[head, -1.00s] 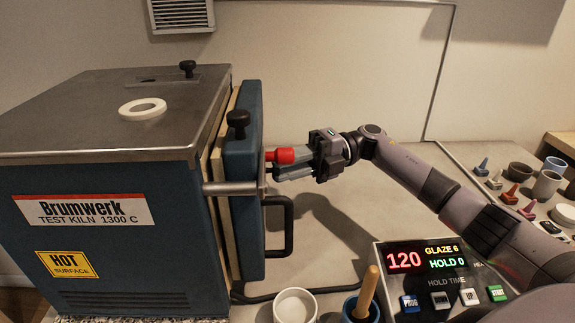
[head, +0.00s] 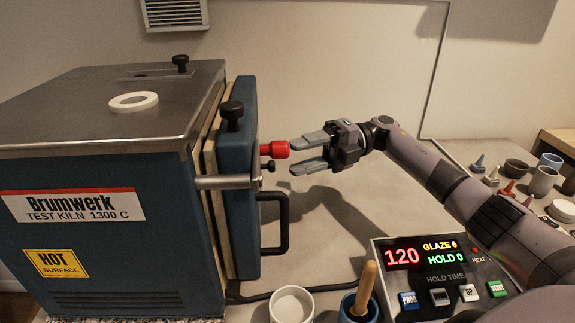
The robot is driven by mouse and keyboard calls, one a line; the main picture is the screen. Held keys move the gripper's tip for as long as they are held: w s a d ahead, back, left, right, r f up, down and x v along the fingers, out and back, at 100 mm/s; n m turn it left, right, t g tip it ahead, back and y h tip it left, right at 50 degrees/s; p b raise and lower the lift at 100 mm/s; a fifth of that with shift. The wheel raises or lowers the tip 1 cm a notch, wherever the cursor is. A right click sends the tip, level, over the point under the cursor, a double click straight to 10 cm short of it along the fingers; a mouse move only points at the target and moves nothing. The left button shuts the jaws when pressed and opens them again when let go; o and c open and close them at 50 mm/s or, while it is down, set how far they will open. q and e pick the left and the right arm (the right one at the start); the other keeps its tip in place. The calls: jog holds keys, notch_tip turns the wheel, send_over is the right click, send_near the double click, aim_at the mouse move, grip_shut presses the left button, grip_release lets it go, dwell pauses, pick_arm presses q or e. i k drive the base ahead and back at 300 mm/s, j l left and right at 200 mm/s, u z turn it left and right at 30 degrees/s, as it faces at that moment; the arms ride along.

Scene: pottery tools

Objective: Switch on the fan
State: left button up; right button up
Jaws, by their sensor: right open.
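I cannot make out a fan for certain; a slatted vent grille (head: 177,14) sits on the wall at the top. My right gripper (head: 293,157) is open and empty, its two grey fingers pointing left. It is just right of a red knob (head: 276,149) that sticks out from the kiln door (head: 240,190), with a small gap between them. A small dark knob (head: 268,167) is just below the red one. My left gripper is not in view.
The blue kiln (head: 100,180) fills the left, marked hot, with a white ring (head: 133,103) on top. A control panel (head: 440,270) reads 120. A white cup (head: 292,305) and a blue pot (head: 350,310) stand in front. Small pots and tools lie at right.

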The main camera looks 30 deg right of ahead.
aim_at(545, 219)
jog(key=k, duration=1.5)
